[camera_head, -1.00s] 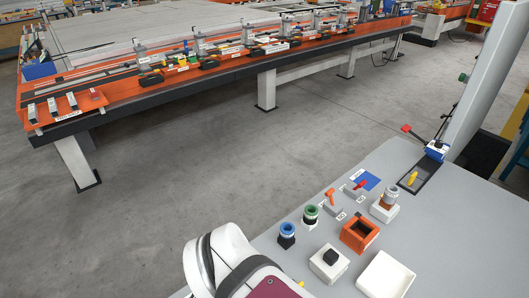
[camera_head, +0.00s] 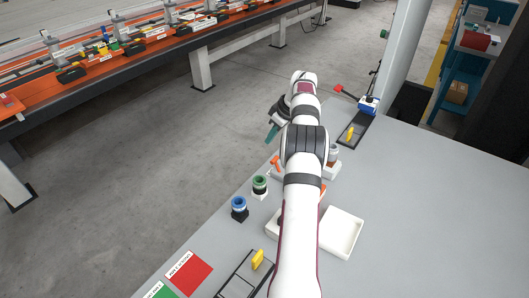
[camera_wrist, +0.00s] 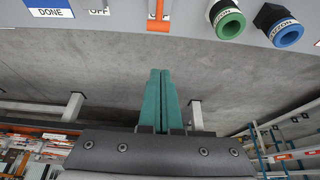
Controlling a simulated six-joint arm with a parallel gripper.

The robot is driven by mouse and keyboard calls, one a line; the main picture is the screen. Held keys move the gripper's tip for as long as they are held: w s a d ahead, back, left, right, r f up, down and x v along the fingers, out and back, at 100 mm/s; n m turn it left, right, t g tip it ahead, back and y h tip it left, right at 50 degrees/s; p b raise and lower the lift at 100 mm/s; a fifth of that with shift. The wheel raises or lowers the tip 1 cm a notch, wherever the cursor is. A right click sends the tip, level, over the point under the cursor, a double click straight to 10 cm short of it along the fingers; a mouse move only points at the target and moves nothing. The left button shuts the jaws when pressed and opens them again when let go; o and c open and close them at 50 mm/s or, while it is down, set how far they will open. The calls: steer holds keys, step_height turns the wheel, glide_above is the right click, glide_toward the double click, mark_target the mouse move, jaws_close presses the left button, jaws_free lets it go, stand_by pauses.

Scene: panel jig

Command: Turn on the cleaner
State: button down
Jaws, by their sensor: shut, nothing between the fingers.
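My gripper (camera_head: 271,134) has teal fingers held together and empty, and it hangs beyond the bench's far left edge. In the wrist view the shut fingers (camera_wrist: 160,100) point toward the bench, apart from everything on it. An orange lever (camera_wrist: 158,16) shows at the top of the wrist view, almost straight above the fingertips and cut off by the frame. A label reading OFF (camera_wrist: 98,11) is beside it. In the head view the orange lever (camera_head: 276,162) is partly behind my arm. I cannot tell which control belongs to the cleaner.
A white tray (camera_head: 341,232), a yellow lever (camera_head: 257,259) and a red square (camera_head: 189,272) are nearer. A DONE sign (camera_wrist: 50,12) shows in the wrist view.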

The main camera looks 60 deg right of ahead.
mark_target(277, 167)
steer(key=shift+s+d+f, duration=0.1)
steer(key=shift+d, duration=0.1)
steer(key=x, duration=0.9)
steer(key=shift+f, duration=0.45)
steer(key=shift+s+r, duration=0.25)
steer(key=shift+s, duration=0.6)
steer(key=shift+s+r, duration=0.25)
steer(key=shift+s, duration=0.65)
steer(key=shift+s, duration=0.1)
